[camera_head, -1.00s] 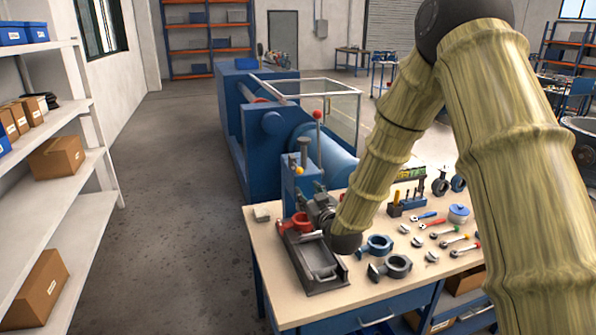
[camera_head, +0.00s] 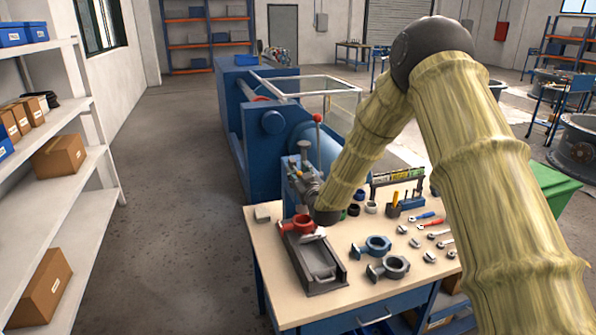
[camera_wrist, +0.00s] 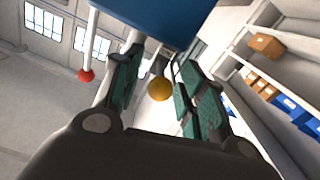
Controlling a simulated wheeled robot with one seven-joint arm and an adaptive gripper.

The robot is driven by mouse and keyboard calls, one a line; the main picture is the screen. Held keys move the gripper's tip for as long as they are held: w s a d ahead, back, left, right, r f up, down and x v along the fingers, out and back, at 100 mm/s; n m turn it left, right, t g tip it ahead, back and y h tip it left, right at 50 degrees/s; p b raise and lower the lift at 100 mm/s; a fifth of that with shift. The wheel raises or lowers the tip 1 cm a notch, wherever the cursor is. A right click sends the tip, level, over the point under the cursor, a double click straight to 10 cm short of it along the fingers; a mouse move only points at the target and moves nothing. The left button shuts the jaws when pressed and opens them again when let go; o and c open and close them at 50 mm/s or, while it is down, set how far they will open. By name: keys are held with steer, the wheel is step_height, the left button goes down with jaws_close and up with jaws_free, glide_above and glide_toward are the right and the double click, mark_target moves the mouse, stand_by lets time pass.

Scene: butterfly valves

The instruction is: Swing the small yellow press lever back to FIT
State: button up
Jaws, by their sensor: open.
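The lever's yellow ball knob (camera_wrist: 160,88) shows in the wrist view between the two green-padded fingers of my gripper (camera_wrist: 158,75). My gripper is open, with a finger on either side of the knob; I cannot tell whether either one touches it. The lever's rod is mostly hidden. In the head view my gripper (camera_head: 300,182) is at the blue press at the bench's back left corner, and it hides the yellow lever there.
A red ball knob on a pale rod (camera_wrist: 86,75) stands left of my fingers; it also shows in the head view (camera_head: 318,117). A red valve body (camera_head: 298,224) sits by the grey fixture (camera_head: 318,272). Valve rings and tools lie on the bench (camera_head: 275,240).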

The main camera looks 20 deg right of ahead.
steer(key=shift+w, duration=0.25)
jaws_close()
